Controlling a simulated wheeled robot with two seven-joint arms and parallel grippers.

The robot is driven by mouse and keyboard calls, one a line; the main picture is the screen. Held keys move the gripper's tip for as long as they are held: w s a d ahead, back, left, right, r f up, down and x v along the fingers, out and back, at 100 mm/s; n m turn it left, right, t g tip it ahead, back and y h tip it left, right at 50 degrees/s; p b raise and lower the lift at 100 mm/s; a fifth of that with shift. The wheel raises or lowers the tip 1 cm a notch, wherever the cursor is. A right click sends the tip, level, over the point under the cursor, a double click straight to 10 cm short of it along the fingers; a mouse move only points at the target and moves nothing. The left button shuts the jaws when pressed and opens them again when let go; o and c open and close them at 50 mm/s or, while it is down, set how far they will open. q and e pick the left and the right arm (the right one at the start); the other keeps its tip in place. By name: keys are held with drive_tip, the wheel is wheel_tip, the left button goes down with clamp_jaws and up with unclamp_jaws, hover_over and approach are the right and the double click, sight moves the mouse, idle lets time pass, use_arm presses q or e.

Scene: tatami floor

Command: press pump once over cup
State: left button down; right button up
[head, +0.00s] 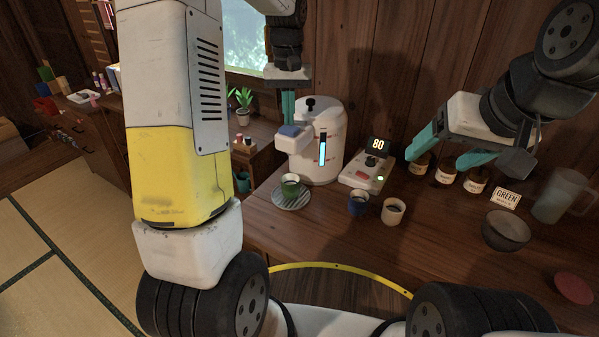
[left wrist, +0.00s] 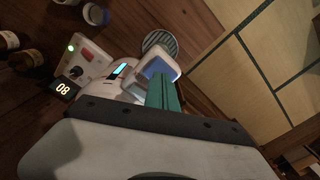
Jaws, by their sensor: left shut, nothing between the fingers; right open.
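The pump is a white rounded dispenser (head: 323,150) with a black knob, a lit blue gauge and a spout head topped by a blue pad (head: 290,131). A green cup (head: 290,186) stands upright on a round slatted drip tray (head: 291,201) below the spout head. My left gripper (head: 288,121) is shut and empty, pointing down at the blue pad; I cannot tell whether it touches. In the left wrist view its teal fingers (left wrist: 162,82) overlap the pad (left wrist: 159,67), and the cup is hidden. My right gripper (head: 438,157) is open and empty above the counter's right side.
A control box (head: 366,173) reading 80 stands right of the dispenser. A blue cup (head: 358,204) and a white cup (head: 393,211) are in front.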

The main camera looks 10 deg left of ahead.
use_arm(q)
drive_tip(key=shift+f, duration=1.25)
drive_tip(key=shift+r, duration=1.5)
drive_tip(key=shift+r, duration=3)
